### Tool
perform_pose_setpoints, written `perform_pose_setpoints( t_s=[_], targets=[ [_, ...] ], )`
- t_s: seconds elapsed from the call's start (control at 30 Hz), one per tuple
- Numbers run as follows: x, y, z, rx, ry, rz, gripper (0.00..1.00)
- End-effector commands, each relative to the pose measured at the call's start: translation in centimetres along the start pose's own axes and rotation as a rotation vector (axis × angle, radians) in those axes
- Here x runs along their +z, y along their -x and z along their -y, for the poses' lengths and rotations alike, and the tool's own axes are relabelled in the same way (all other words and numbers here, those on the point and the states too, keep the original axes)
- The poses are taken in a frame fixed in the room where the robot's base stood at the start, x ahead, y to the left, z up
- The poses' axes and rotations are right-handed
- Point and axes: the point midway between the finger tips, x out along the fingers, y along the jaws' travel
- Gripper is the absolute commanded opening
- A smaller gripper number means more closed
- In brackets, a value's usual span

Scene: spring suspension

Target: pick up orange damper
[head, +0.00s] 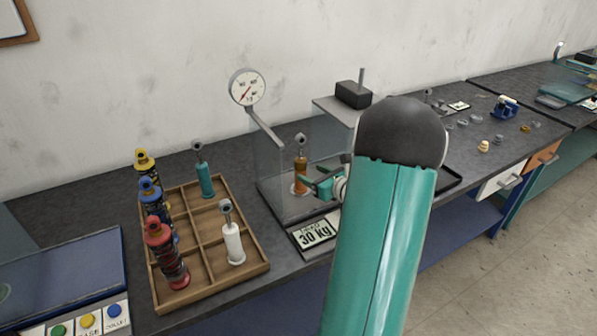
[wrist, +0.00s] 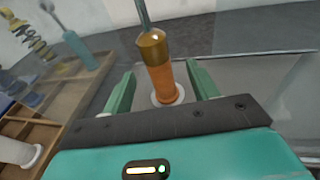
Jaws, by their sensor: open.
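The orange damper (head: 300,176) stands upright on a white round base inside the glass-walled test stand (head: 283,206), below the dial gauge. It has a grey rod with an eye at its top. My gripper (head: 322,184) is at its right in the head view. In the wrist view my gripper (wrist: 162,90) is open, with one green finger on each side of the orange damper (wrist: 160,75). Whether either finger touches the damper cannot be told. My arm covers part of the stand's right side in the head view.
A wooden tray (head: 160,291) at left holds red, blue, yellow, teal and white dampers. A dial gauge (head: 247,87) rises beside the stand, and a "30 Kg" sign (head: 314,234) lies in front. Glass walls (head: 268,165) enclose the stand closely.

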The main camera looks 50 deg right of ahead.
Motion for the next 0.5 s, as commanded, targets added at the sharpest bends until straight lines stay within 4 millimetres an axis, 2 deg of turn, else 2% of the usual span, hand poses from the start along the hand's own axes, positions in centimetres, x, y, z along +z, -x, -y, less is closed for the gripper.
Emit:
perform_pose_setpoints(
  t_s=[0.27,0.5],
  targets=[
    [0.0,-2.3,-0.4,0.003,0.0,0.0,0.59],
    [-0.1,-5.8,-0.8,0.004,0.001,-0.001,0.59]
  ],
)
